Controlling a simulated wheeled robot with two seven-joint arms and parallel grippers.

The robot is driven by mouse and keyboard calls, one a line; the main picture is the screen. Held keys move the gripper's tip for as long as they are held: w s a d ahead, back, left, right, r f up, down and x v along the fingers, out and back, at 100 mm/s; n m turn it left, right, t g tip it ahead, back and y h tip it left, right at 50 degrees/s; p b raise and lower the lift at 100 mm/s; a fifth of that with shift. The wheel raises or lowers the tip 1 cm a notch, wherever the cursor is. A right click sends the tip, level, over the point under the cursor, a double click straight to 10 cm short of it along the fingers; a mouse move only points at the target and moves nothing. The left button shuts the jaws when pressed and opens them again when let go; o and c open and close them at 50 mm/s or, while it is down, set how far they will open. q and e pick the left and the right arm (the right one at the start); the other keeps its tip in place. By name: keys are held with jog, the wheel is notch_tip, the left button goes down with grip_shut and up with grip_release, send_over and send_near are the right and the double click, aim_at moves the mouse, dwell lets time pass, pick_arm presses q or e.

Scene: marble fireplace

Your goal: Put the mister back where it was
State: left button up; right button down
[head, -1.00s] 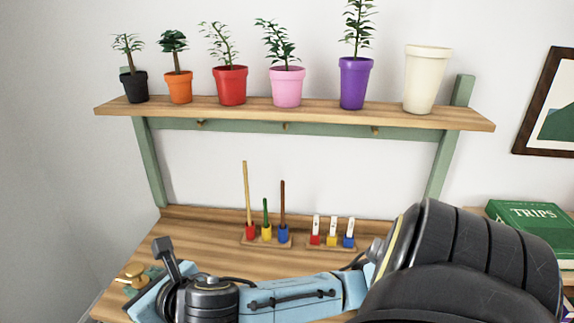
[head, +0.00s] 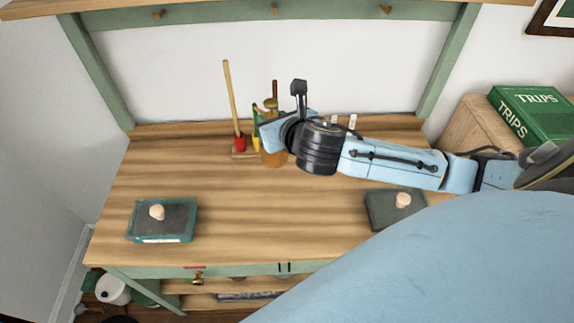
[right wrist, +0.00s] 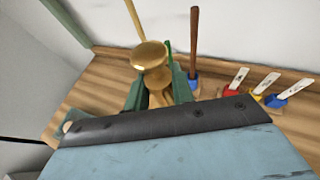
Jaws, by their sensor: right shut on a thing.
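The mister has an amber body (head: 273,157) and a brass top (head: 271,104). My right gripper (head: 264,132) is shut on it, with the mister upright over the wooden bench top (head: 250,215), in front of the tool holder at the back. Whether its base touches the wood is hard to tell. In the right wrist view the brass top (right wrist: 150,57) rises between the green fingers of my right gripper (right wrist: 160,92); the lower body is mostly hidden. My left gripper is not in view.
Two dark boxes with pale knobs (head: 162,220) (head: 384,212) lie near the front. Bench between them is clear.

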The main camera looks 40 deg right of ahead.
aim_at(277, 160)
jog(key=d+f, duration=0.1)
jog(key=d+f+b, duration=0.1)
jog(key=shift+w+f, duration=0.35)
notch_tip(277, 160, down, 4)
jog(key=shift+r+b, duration=0.1)
jog(key=shift+b, duration=0.4)
notch_tip(277, 160, down, 4)
jog(key=shift+r+b, duration=0.1)
jog(key=shift+b, duration=0.55)
jog(key=shift+f, duration=0.3)
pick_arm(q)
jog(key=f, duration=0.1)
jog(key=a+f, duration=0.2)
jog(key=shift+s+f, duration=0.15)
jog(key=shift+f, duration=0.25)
pick_arm(e)
jog(key=c, duration=1.2)
grip_release()
